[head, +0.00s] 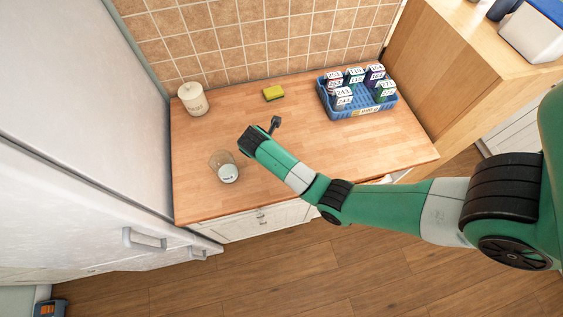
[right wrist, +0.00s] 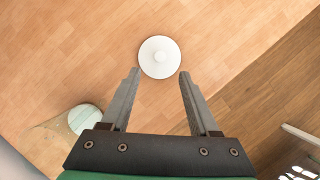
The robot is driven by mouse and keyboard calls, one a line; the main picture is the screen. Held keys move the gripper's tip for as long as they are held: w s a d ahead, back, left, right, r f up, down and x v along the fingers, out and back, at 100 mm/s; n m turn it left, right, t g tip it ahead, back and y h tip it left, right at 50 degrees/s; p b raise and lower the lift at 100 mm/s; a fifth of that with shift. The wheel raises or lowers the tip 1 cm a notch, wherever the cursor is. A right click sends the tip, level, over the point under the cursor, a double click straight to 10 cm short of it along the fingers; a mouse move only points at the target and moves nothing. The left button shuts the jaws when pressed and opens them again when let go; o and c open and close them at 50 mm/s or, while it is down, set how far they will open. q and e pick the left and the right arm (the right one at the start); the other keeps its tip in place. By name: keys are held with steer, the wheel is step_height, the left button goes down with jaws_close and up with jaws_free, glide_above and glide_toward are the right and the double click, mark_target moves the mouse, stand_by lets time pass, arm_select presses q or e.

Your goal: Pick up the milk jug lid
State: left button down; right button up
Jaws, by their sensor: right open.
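The milk jug lid (right wrist: 160,57) is a white round disc with a small knob, lying on the wooden counter in the right wrist view. In the head view I cannot make it out; my right arm likely covers it. My right gripper (right wrist: 158,73) is open and empty, its two fingers on either side of the lid's near edge in the picture. I cannot tell the height between them. The clear glass jug (head: 223,167) with white in it stands on the counter, left of my right arm; it also shows at the lower left of the right wrist view (right wrist: 84,119). My left gripper is not in view.
A white canister (head: 192,99) stands at the counter's back left, with a yellow sponge (head: 273,92) right of it. A blue basket (head: 366,109) of small numbered containers is at the back right. The counter's front edge drops to the floor. A tall white fridge-like unit borders the left.

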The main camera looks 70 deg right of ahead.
steer(key=x, duration=0.2)
steer(key=shift+d+f, duration=0.2)
steer(key=shift+f, duration=0.2)
steer(key=b+x, duration=0.1)
steer(key=x, duration=0.4)
steer(key=shift+b, duration=0.3)
steer(key=shift+c, duration=0.2)
jaws_close()
